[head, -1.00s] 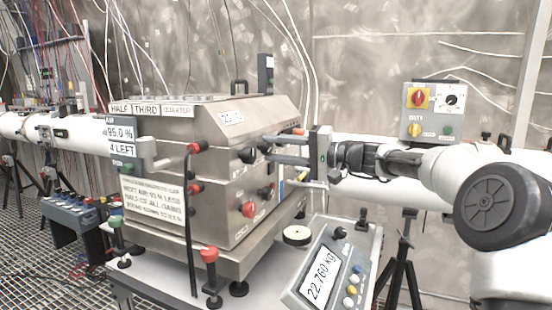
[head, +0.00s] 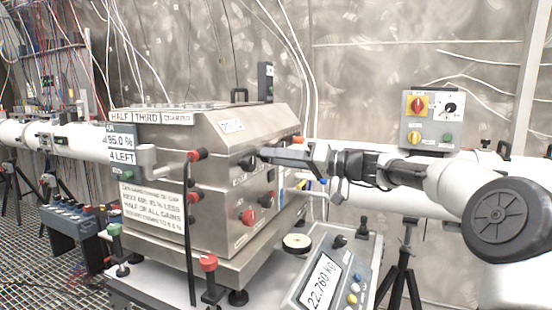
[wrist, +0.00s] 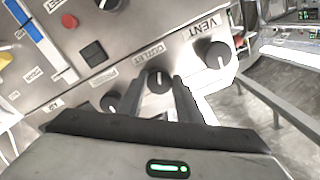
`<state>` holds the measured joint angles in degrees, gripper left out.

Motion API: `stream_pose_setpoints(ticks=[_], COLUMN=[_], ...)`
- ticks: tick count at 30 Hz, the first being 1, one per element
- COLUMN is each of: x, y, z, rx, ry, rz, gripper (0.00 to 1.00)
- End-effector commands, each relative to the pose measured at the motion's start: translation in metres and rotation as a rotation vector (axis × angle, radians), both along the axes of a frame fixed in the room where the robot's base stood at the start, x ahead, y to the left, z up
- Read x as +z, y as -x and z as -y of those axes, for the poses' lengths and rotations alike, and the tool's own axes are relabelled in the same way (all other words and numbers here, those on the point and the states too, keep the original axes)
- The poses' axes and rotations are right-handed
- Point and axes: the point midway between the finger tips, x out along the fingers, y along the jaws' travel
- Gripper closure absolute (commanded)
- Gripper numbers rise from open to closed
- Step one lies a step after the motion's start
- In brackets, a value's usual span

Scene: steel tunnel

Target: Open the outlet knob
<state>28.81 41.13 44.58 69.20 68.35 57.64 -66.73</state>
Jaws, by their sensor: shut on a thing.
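The outlet knob is a dark round knob (wrist: 158,80) with a light pointer line, on the steel box's panel beside a label that seems to read OUTLET. My gripper (wrist: 161,84) has its two fingers on either side of this knob and is shut on it. In the head view my gripper (head: 266,154) reaches in from the right to the box's right face, and its fingers and wrist hide most of the knob.
The steel box (head: 165,218) stands on a bench. The VENT knob (wrist: 216,55) is close to the right of my fingers, another dark knob (wrist: 111,101) to the left. A red button (wrist: 69,20) is further left. A scale display (head: 322,280) stands in front.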

Motion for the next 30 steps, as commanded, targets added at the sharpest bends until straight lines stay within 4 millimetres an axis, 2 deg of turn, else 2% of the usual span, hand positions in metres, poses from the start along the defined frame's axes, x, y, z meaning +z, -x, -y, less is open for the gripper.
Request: stream_pose_setpoints(ticks=[19, 20, 22, 30], x=[-0.0013, -0.0013, -0.0011, -0.0005], y=[-0.0003, -0.0003, -0.0003, -0.0001], z=[0.0005, 0.0005, 0.0005, 0.0004], rx=[0.0, 0.0, 0.0, 0.0], ry=[0.017, 0.017, 0.017, 0.015], rz=[0.042, 0.042, 0.042, 0.042], gripper=[0.9, 0.63, 0.51, 0.49])
